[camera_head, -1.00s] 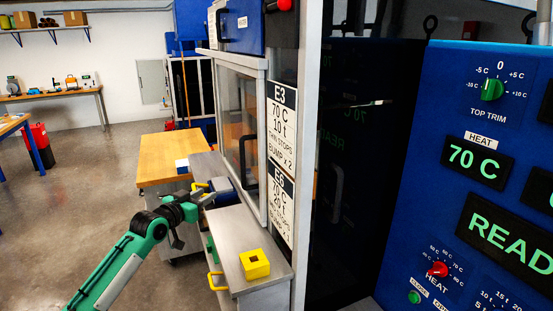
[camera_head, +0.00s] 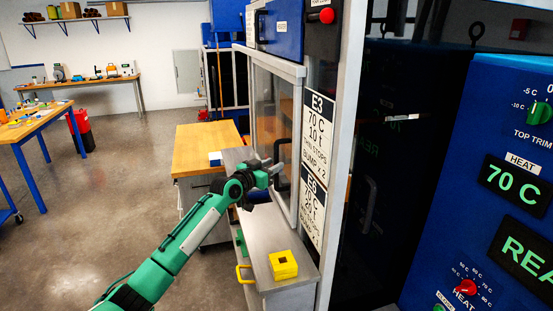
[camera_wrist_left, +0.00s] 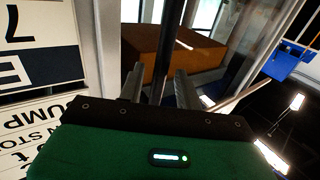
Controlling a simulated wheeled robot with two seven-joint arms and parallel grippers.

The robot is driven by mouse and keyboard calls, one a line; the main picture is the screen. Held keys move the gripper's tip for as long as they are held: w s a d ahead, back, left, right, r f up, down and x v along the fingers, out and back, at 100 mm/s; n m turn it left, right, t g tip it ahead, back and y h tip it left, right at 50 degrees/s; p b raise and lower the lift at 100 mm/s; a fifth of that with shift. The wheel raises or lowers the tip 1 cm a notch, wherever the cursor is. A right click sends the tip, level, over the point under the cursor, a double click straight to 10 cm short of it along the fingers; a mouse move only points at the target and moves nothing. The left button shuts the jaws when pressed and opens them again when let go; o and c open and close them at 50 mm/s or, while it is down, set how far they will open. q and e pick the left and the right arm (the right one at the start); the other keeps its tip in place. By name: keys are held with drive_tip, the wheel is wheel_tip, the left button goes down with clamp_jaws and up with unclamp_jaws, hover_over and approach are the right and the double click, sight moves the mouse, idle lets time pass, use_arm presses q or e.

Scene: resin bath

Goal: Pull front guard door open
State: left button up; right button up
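The front guard door (camera_head: 285,72) is a tall glass panel in a grey metal frame, on the left face of the machine. It looks shut against its frame. Its dark vertical handle (camera_head: 277,150) is partly hidden by my left gripper (camera_head: 275,167), which is at the door. In the left wrist view the fingers of my left gripper (camera_wrist_left: 158,88) are apart, with the black handle bar (camera_wrist_left: 163,62) showing between them. I cannot tell whether either finger touches the bar. My right gripper is in neither view.
A grey-topped cabinet (camera_head: 259,239) with a yellow block (camera_head: 283,264) stands below the door. A wooden-topped bench (camera_head: 200,146) stands behind it. Instruction signs (camera_head: 319,125) are on the post right of the door. Open floor (camera_head: 105,210) lies to the left.

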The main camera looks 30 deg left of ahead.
use_arm(q)
drive_tip(key=shift+w+d, duration=0.15)
drive_tip(key=shift+w, duration=1.15)
clamp_jaws()
